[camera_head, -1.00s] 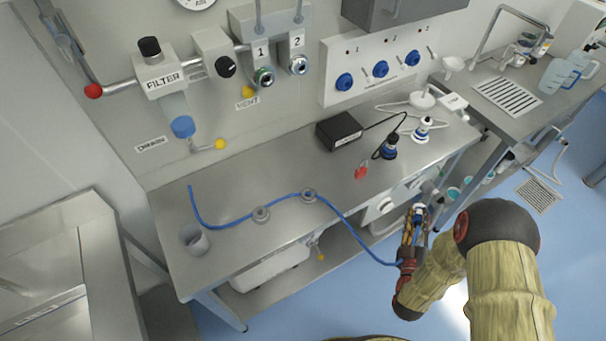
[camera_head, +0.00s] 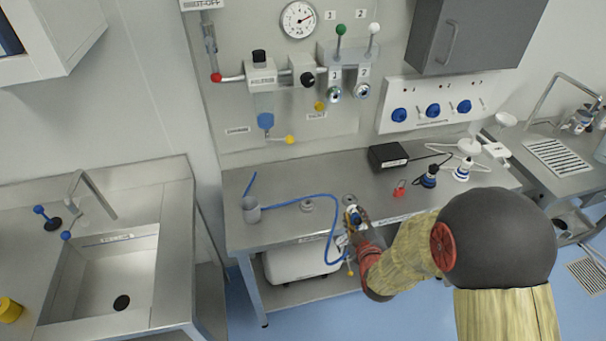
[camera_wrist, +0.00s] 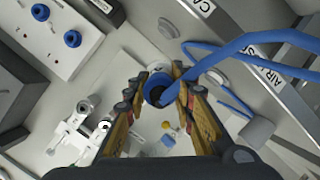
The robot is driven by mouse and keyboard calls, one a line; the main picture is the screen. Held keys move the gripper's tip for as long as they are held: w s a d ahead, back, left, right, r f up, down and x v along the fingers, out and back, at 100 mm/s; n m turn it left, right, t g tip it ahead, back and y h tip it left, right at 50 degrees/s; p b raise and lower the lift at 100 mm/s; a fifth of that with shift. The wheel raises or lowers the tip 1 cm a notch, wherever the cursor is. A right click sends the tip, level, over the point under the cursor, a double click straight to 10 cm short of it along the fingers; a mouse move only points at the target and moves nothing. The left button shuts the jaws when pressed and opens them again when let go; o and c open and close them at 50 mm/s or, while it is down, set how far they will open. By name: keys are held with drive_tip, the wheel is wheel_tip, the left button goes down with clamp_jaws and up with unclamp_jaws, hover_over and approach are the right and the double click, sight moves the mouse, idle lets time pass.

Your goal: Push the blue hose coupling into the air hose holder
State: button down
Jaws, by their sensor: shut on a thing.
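My gripper (camera_head: 354,216) is shut on the blue hose coupling (camera_wrist: 154,91), which sits between its fingers in the wrist view. The blue hose (camera_head: 328,203) runs from the coupling across the bench. Two grey ring-shaped holders are on the bench near its front edge. One ring (camera_head: 349,198) is right behind my gripper in the head view; the other ring (camera_head: 307,205) is to its left. In the wrist view, one ring (camera_wrist: 216,78) lies near a front-edge label starting "AIR", the other (camera_wrist: 168,28) near a label starting "CA". The coupling appears apart from both rings.
A grey cup (camera_head: 251,211) stands at the bench's left end, by the hose. A black box (camera_head: 388,156), red padlock (camera_head: 399,189) and blue-white fittings (camera_head: 430,176) are to the right. The wall panel carries two numbered couplings (camera_head: 334,94). A sink (camera_head: 110,270) is at left.

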drive_tip(key=w+a+r+n+g+p, duration=0.2)
drive_tip(key=w+a+r+g+p, duration=0.3)
drive_tip(key=a+r, duration=0.6)
drive_tip(key=shift+w+g+y+p, duration=0.35)
drive_tip(key=shift+w+g, duration=0.25)
drive_tip(key=shift+w, duration=0.55)
drive_tip(key=shift+a, duration=0.15)
